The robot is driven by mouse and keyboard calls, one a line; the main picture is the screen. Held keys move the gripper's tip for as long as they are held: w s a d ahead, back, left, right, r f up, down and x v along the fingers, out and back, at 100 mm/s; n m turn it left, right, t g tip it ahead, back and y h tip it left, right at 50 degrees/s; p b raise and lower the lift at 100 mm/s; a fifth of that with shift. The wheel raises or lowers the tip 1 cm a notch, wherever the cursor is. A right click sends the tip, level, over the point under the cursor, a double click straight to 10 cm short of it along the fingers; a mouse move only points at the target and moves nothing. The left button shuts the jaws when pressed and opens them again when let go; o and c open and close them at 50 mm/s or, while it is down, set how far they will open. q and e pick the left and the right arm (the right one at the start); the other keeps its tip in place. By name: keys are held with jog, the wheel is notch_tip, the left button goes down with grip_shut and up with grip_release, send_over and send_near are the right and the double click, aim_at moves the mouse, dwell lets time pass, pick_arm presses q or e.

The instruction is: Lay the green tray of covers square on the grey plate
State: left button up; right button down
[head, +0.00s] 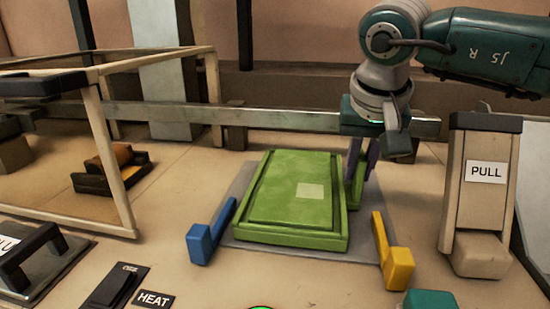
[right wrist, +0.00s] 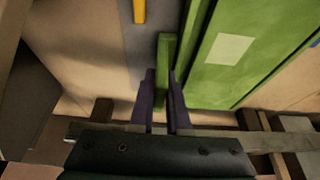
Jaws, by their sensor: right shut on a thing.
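The green tray (head: 290,225) lies over the grey plate (head: 365,240), with a lighter square patch on its top. Grey shows along its left, front and right sides. Its front edge runs close to parallel with the plate's; I cannot tell whether it rests flat or is exactly square. My right gripper (head: 361,178) is at the tray's far right side, its purple fingers shut on the upright green handle. The right wrist view shows the handle (right wrist: 163,65) between the fingers (right wrist: 162,88), beside the tray (right wrist: 215,75). My left gripper is not in view.
A blue corner piece (head: 200,243) stands at the plate's front left and a yellow one (head: 398,265) at its front right. A PULL lever block (head: 481,190) stands to the right. An open frame (head: 108,150) stands left; a metal rail (head: 270,118) crosses behind.

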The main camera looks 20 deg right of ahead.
jog(key=shift+f, duration=0.25)
jog(key=c, duration=0.9)
grip_release()
jog(key=shift+r, duration=0.1)
jog(key=shift+r, duration=0.3)
jog(key=b+v, duration=0.1)
jog(key=v, duration=1)
jog(key=shift+s+a+r, duration=0.1)
jog(key=shift+s+r, duration=0.05)
jog(key=shift+r, duration=0.2)
